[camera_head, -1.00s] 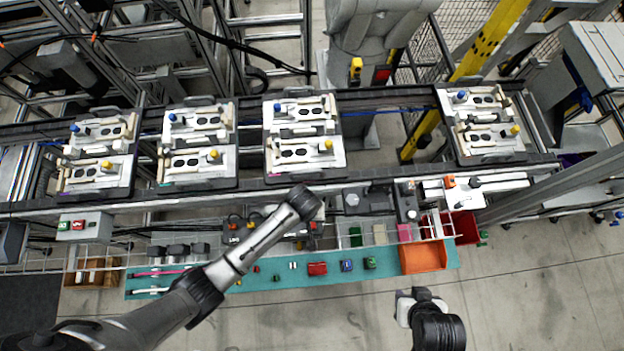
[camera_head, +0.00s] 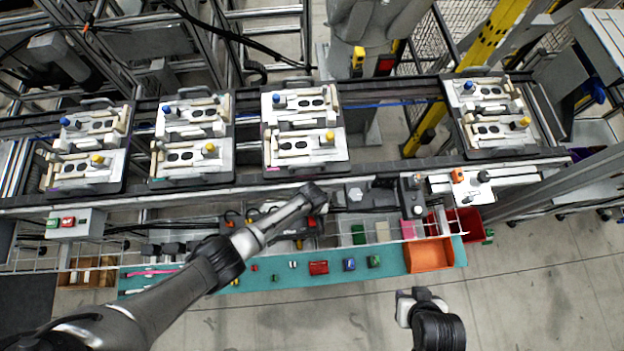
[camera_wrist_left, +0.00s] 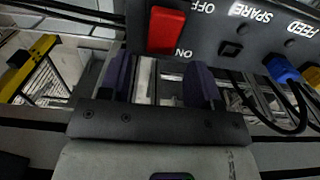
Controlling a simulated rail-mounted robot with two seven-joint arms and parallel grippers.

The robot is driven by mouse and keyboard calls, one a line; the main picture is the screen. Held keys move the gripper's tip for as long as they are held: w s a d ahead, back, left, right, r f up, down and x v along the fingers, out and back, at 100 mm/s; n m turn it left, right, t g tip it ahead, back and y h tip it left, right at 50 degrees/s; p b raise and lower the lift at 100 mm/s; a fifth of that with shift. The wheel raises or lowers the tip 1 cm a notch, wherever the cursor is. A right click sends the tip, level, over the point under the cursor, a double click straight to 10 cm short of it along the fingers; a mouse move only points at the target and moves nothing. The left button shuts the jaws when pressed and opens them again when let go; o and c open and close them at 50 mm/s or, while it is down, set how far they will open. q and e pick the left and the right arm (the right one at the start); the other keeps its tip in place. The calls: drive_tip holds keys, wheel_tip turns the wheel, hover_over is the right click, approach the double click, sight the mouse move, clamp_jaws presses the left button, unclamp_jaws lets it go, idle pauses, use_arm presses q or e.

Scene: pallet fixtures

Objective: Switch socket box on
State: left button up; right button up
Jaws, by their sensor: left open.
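In the left wrist view, the socket box (camera_wrist_left: 215,38) is a dark panel with white upside-down labels OFF, ON, SPARE and FEED. Its red rocker switch (camera_wrist_left: 166,30) lies between OFF and ON. My left gripper (camera_wrist_left: 160,82) is open and empty, its two purple fingers just below the switch, one on either side of it. Contact with the panel cannot be told. In the head view, my left arm reaches over the workbench, and its fingers are hidden there. The end of my right arm (camera_head: 420,308) hangs over the floor at lower right. Its fingers cannot be made out.
In the head view, several pallet fixtures (camera_head: 300,165) stand on the conveyor behind. A teal bench strip (camera_head: 335,275) holds small parts, with an orange bin (camera_head: 430,254) at its right end.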

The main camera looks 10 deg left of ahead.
sight(313, 220)
use_arm(q)
drive_tip(key=shift+f+b, duration=0.55)
drive_tip(key=shift+f, duration=1)
drive_tip(key=c, duration=0.9)
drive_tip(key=shift+s+r+t+p, duration=0.2)
drive_tip(key=shift+t+p, duration=0.1)
drive_tip(key=shift+p, duration=0.25)
drive_tip(key=shift+s+t+y+p, duration=0.15)
drive_tip(key=shift+t+y+p, duration=0.25)
drive_tip(key=shift+t+p, duration=0.25)
drive_tip(key=shift+s+d+t+y, duration=0.15)
drive_tip(key=shift+t+y, duration=0.15)
drive_tip(key=shift+t, duration=0.95)
